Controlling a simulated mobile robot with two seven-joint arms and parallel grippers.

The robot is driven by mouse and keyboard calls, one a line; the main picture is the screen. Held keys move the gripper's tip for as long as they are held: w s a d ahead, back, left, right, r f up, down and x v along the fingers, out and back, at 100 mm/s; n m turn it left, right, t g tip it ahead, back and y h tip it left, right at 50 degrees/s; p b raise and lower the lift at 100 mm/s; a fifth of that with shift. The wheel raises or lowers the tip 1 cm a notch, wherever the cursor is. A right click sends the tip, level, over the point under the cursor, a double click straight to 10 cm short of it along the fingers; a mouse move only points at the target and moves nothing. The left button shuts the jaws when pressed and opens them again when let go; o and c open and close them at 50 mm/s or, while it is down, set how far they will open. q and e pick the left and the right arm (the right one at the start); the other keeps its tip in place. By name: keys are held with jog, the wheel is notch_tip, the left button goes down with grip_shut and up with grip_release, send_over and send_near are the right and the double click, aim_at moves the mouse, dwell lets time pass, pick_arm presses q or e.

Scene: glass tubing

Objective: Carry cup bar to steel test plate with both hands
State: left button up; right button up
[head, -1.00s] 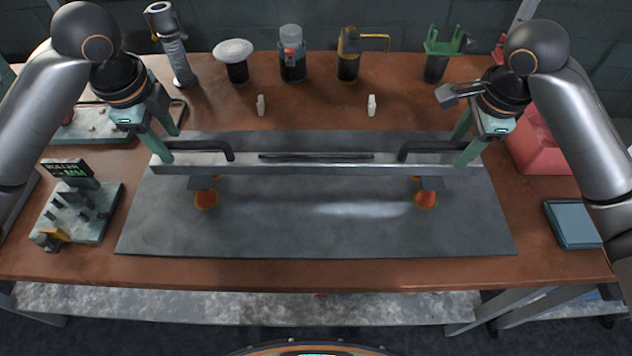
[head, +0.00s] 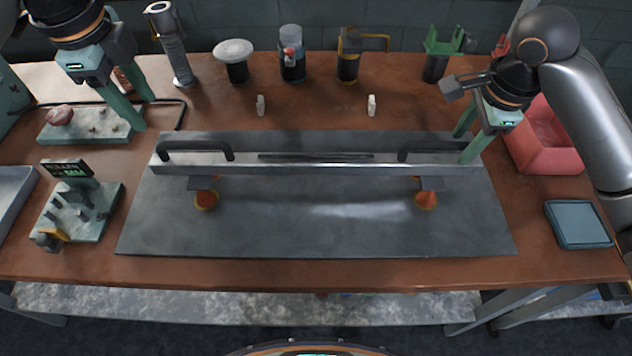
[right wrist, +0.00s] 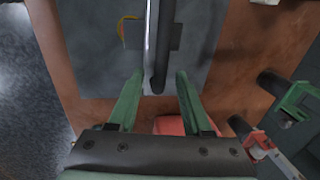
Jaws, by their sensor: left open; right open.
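The cup bar (head: 318,169) is a long pale metal bar with a black handle near each end and orange suction cups (head: 206,199) below. It lies across the dark grey steel test plate (head: 310,235), with its cups at the plate's surface. My left gripper (head: 142,113) is open and empty, up and left of the bar's left end, apart from it. My right gripper (head: 468,148) is open around the right end of the bar. In the right wrist view the bar's black handle (right wrist: 161,50) lies between the open fingers, not clamped.
A pegged block with a display (head: 80,210) stands left of the plate, a board (head: 90,125) behind it. Several tools and containers, including a bottle (head: 292,60), line the back. A pink bin (head: 545,140) and a blue-grey tray (head: 578,224) are at right.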

notch_tip(320, 180, up, 10)
jog(key=s, duration=0.2)
dwell(0.3)
dwell(0.4)
